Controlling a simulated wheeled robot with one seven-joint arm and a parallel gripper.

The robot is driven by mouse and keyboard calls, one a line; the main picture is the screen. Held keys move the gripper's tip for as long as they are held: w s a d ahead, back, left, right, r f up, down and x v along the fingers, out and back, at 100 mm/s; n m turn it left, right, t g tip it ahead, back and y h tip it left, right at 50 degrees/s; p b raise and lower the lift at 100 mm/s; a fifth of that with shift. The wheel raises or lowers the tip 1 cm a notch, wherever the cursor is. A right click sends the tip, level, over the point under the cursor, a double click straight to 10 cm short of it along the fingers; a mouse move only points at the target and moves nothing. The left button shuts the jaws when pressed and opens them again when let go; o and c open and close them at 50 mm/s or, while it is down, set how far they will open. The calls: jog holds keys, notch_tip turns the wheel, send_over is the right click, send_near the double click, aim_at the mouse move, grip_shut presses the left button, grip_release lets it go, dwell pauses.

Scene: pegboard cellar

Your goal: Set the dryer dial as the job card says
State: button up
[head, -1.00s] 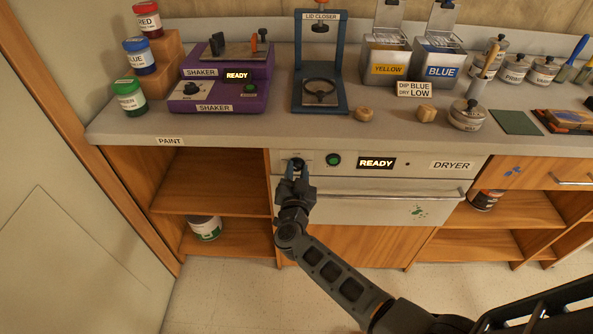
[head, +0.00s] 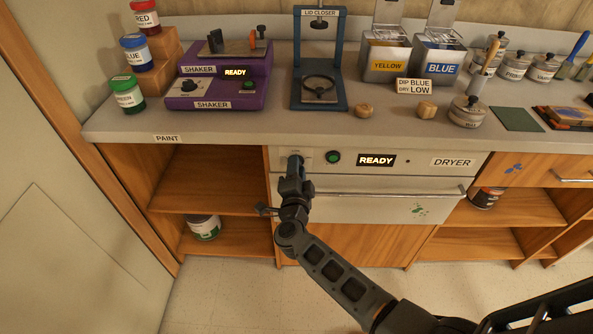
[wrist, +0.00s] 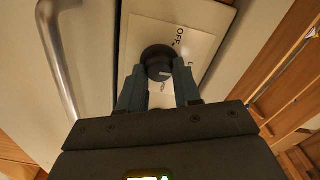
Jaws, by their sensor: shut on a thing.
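The job card (head: 415,86) on the counter reads "DIP BLUE" and "DRY LOW". The dryer (head: 380,190) has a lit "READY" display (head: 376,160) and a green button (head: 333,158). My gripper (head: 294,164) is at the left of the dryer's panel and hides most of the dial in the head view. In the wrist view its fingers are shut on the black dial (wrist: 157,60), one on each side. "OFF" shows above right of the dial, and a label starting with "L" is partly hidden at its right. A pale mark is on the dial's lower right; I cannot tell which label it meets.
The dryer's handle (head: 385,195) runs below the panel and shows beside my gripper in the wrist view (wrist: 62,70). A purple shaker (head: 225,85), lid closer (head: 320,60) and blue tin (head: 438,62) stand on the counter. The floor in front is clear.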

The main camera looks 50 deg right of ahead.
jog(key=shift+m, duration=0.4)
jog(key=o, duration=1)
jog(key=shift+o, duration=0.2)
jog(key=v, duration=0.7)
jog(key=shift+s+a, duration=0.25)
jog(key=shift+a, duration=0.1)
jog(key=s+a+r+n+t+y, duration=0.1)
jog(key=s+a+r+n+y, duration=0.3)
jog(key=s+n, duration=0.4)
jog(key=s+a+r+n+t+y, duration=0.1)
jog(key=s+a+r+n+y, duration=0.4)
jog(key=s, duration=0.8)
jog(key=s+a+r+n+t+y, duration=0.1)
jog(key=s+a+r+n+y, duration=0.4)
jog(key=s+a+r+n, duration=0.2)
jog(key=s+r+n, duration=0.2)
jog(key=s+n, duration=0.2)
jog(key=shift+a+t, duration=0.4)
